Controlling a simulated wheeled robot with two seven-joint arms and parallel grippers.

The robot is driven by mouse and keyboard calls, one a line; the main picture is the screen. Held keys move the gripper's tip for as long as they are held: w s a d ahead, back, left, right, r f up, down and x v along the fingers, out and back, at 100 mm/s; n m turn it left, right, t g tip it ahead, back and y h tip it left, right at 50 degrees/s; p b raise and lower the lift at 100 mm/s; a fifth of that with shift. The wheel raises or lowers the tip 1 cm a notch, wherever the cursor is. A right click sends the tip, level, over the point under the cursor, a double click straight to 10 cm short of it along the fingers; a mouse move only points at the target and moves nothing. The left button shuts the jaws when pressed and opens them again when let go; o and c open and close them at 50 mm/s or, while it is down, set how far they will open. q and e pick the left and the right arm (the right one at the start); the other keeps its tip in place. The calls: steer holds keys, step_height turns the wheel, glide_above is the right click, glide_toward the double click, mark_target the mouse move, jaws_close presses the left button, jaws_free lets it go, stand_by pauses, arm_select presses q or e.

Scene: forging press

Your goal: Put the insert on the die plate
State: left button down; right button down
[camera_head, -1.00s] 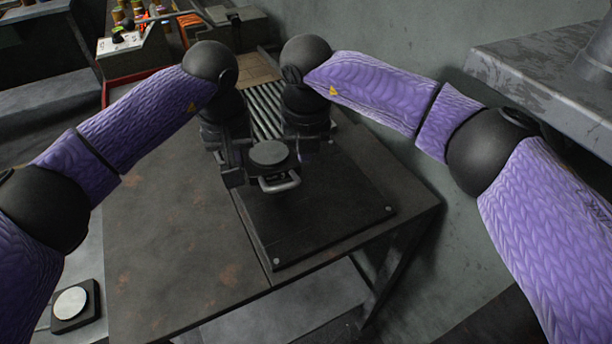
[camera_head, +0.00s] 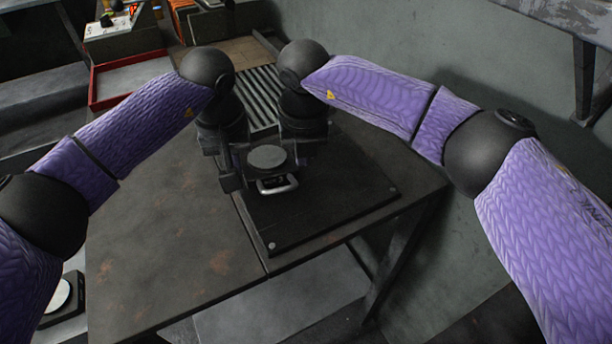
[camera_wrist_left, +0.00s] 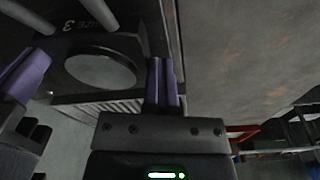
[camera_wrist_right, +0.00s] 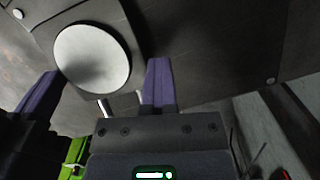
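The insert (camera_head: 267,157) is a dark block with a round grey disc on top and a silver U-shaped handle facing me. It sits between my left gripper (camera_head: 224,160) and my right gripper (camera_head: 301,150), which hold it from both sides. The fingers stand apart in both wrist views and are partly hidden in the head view. The insert's pale disc shows in the right wrist view (camera_wrist_right: 92,58). The black die plate (camera_head: 330,205), with corner bolts, lies on the table beneath; I cannot tell how large the gap is.
The metal table (camera_head: 160,240) has free room left of the plate. A roller track (camera_head: 262,98) runs behind the grippers. A red-edged tray (camera_head: 128,80) stands at the back left. A dark block with a pale disc (camera_head: 57,296) lies lower left. A wall is at the right.

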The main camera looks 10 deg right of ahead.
arm_select(q)
steer(key=shift+s+a+r, duration=0.1)
steer(key=shift+a+r, duration=0.05)
arm_select(e)
steer(key=shift+d+r, duration=0.2)
steer(key=shift+r, duration=0.05)
arm_select(q)
steer(key=c, duration=1.2)
jaws_free()
steer(key=shift+a, duration=0.35)
arm_select(e)
steer(key=shift+d, duration=0.45)
arm_select(q)
steer(key=o, duration=0.3)
steer(key=shift+a, duration=0.25)
arm_select(e)
steer(key=shift+d, duration=0.2)
steer(key=c, duration=0.9)
jaws_free()
